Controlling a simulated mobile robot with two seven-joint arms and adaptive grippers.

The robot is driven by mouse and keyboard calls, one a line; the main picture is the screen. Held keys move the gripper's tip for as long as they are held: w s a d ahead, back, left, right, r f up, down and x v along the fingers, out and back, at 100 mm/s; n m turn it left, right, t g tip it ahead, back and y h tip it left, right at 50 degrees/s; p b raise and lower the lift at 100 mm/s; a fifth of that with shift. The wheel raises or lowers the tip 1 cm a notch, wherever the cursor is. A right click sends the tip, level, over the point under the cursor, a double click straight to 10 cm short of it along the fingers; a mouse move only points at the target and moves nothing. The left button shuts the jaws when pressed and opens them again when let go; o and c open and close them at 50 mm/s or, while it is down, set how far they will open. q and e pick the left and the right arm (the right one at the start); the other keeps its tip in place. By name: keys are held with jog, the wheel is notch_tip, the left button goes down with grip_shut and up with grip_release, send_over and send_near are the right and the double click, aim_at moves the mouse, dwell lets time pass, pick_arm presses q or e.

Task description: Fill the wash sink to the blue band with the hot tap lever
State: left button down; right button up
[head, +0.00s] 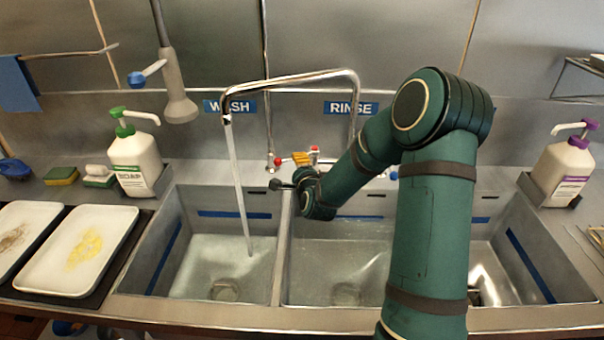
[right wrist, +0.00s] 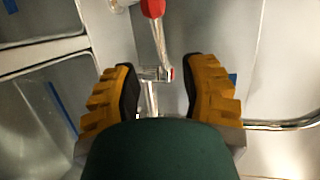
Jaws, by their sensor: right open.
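The wash sink (head: 180,232) is the left basin under the WASH label. Its blue band (head: 235,214) runs along the walls. Water (head: 239,190) streams from the chrome spout (head: 290,78) into this basin. The surface in it looks low, below the band, and the drain shows through. Red-marked tap parts (head: 278,161) are behind the sinks. My right gripper (head: 300,160) is at these taps; its yellow fingers partly show. In the right wrist view, the right gripper (right wrist: 160,85) is open, with a chrome tap part (right wrist: 152,74) between its fingers, apart from both. A red lever end (right wrist: 153,8) shows beyond.
The middle basin (head: 345,255) and a partly hidden right basin lie beside the wash sink. Soap bottles (head: 137,160) (head: 565,170) stand at both sides. White trays (head: 80,250) lie at left. A spray head (head: 178,105) hangs behind. My right arm crosses the middle basin.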

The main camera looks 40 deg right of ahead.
jog(key=shift+v, duration=1.75)
dwell(6.2)
